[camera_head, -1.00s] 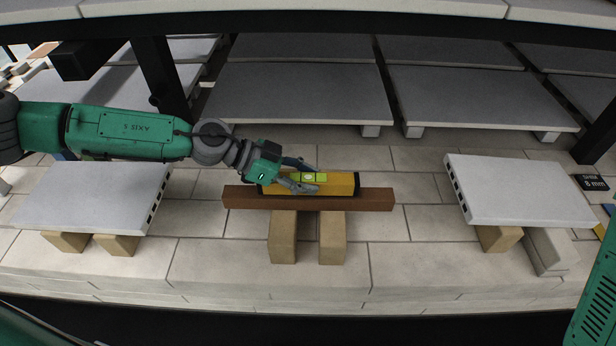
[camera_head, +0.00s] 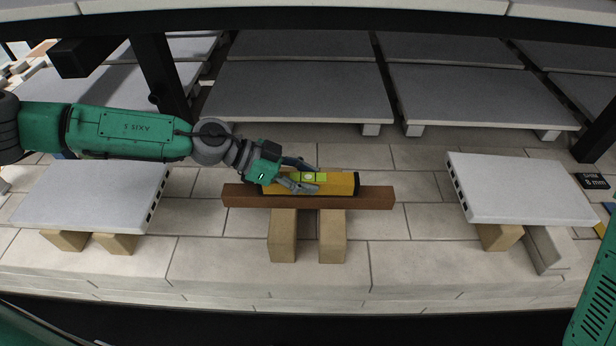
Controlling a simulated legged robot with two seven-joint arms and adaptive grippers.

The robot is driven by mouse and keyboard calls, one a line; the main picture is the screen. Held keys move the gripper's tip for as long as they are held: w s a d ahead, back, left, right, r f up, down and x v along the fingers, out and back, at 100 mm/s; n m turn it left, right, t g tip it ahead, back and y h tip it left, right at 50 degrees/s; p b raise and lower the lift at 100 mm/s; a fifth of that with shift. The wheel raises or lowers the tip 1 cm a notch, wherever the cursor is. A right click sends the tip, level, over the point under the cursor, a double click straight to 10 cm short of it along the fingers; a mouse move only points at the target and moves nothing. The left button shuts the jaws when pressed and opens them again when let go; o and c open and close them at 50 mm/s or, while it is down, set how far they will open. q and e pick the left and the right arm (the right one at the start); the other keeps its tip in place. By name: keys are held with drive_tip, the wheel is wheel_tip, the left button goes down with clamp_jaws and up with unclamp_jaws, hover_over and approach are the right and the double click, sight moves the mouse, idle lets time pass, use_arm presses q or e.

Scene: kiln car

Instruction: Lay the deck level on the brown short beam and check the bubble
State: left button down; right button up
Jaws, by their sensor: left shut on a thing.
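The yellow deck level (camera_head: 338,184) with black ends lies lengthwise along the top of the brown short beam (camera_head: 378,198). Its green bubble vial (camera_head: 309,177) faces up near the middle. The bubble is too small to read exactly. The beam lies across two tan blocks (camera_head: 283,236). My left gripper (camera_head: 307,181) comes from the left and is shut on the level around the vial; its fingers hide part of the level's left half. My right gripper is not in view; only a green part of my right arm shows at the lower right edge.
A grey slab (camera_head: 92,195) on tan blocks stands at the left, and another slab (camera_head: 522,189) at the right. Grey shelves (camera_head: 300,90) and a black post (camera_head: 160,80) stand behind. A black 8 mm shim label (camera_head: 593,181) lies at far right. The brick floor around the beam is clear.

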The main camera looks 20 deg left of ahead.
sight(297, 177)
use_arm(q)
drive_tip(key=shift+f, duration=0.3)
idle(0.4)
drive_tip(key=c, duration=1.1)
unclamp_jaws()
drive_tip(key=shift+o, duration=0.2)
drive_tip(key=shift+p+v, duration=0.3)
drive_tip(key=shift+v, duration=3.65)
drive_tip(key=shift+a+r, duration=0.1)
drive_tip(key=shift+a, duration=0.05)
drive_tip(key=v, duration=1.1)
drive_tip(key=shift+a+r, duration=0.2)
drive_tip(key=shift+a, duration=0.1)
